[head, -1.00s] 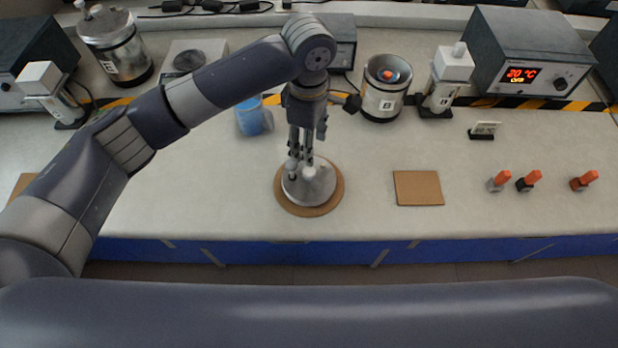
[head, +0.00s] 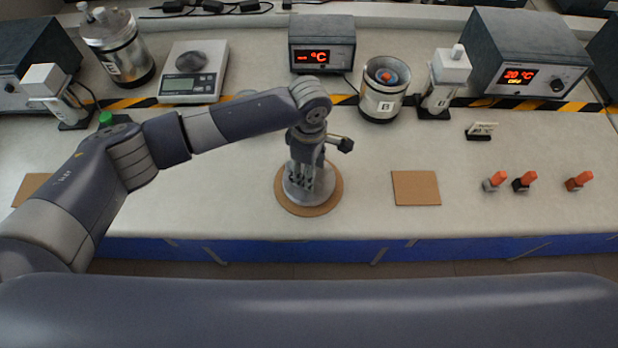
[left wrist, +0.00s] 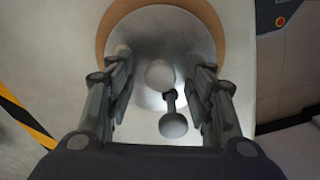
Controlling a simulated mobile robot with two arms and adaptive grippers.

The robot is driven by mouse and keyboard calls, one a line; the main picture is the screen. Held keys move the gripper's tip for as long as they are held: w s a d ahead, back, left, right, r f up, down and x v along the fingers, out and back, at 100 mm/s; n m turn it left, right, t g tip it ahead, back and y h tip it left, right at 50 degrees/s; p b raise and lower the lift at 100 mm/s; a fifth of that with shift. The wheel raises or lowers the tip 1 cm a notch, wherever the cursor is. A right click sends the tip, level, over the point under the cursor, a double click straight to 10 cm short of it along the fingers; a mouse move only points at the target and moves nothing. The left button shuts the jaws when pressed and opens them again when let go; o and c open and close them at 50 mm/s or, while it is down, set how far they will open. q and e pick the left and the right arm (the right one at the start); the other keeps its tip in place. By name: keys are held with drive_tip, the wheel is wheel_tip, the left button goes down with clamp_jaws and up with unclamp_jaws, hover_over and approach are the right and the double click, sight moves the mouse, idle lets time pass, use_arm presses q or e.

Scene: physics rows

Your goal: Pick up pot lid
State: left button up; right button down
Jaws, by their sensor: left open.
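The pot lid (head: 293,194) is a shiny metal disc lying on a round brown mat (head: 334,194) near the front of the bench. It also shows in the left wrist view (left wrist: 197,42), with a pale round knob (left wrist: 160,75) at its middle and a small ball-ended stem (left wrist: 173,124). My left gripper (head: 306,182) points down over the lid and hides part of it. In the left wrist view its two fingers (left wrist: 164,62) are open, one on each side of the knob, with gaps to it. My right gripper is not in view.
A lidded pot (head: 118,52) and a scale (head: 193,75) stand at back left. An open pot (head: 382,100) marked B and a lit heater box (head: 532,58) stand at back right. A square brown mat (head: 416,188) and several orange-topped items (head: 525,180) lie right; bench between is clear.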

use_arm(q)
clamp_jaws()
drive_tip(key=shift+r, duration=0.2)
